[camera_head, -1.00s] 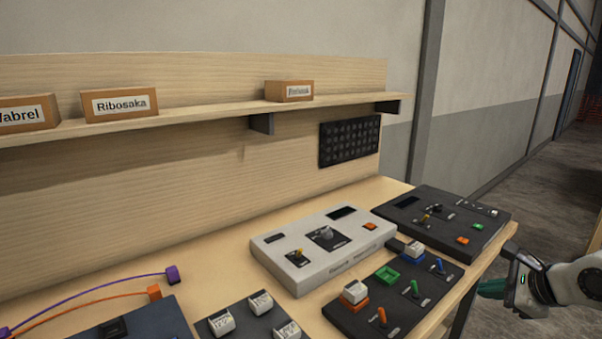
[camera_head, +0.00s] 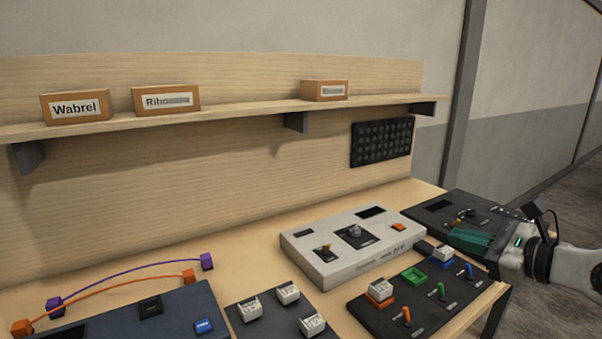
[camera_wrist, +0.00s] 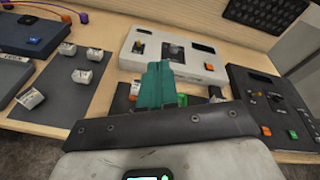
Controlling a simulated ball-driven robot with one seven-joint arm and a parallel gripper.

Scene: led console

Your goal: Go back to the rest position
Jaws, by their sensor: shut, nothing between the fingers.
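My gripper (camera_head: 470,241) is at the right in the head view, above the right end of the bench. Its teal fingers are closed together and hold nothing. In the wrist view the gripper (camera_wrist: 157,68) points forward over the bench, with the grey console beyond its tips. In the head view the fingers partly cover the black console at the far right (camera_head: 436,205). The black panel with coloured switches (camera_head: 390,318) lies nearer the front, just left of the gripper, and is mostly hidden behind the gripper in the wrist view.
A light grey console (camera_head: 330,262) sits mid-bench. A grey panel with white blocks (camera_head: 265,335) and a dark box (camera_head: 180,318) with purple and orange cables lie left. A shelf (camera_head: 230,112) carries labelled boxes (camera_head: 165,99). Open floor (camera_head: 540,205) shows right.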

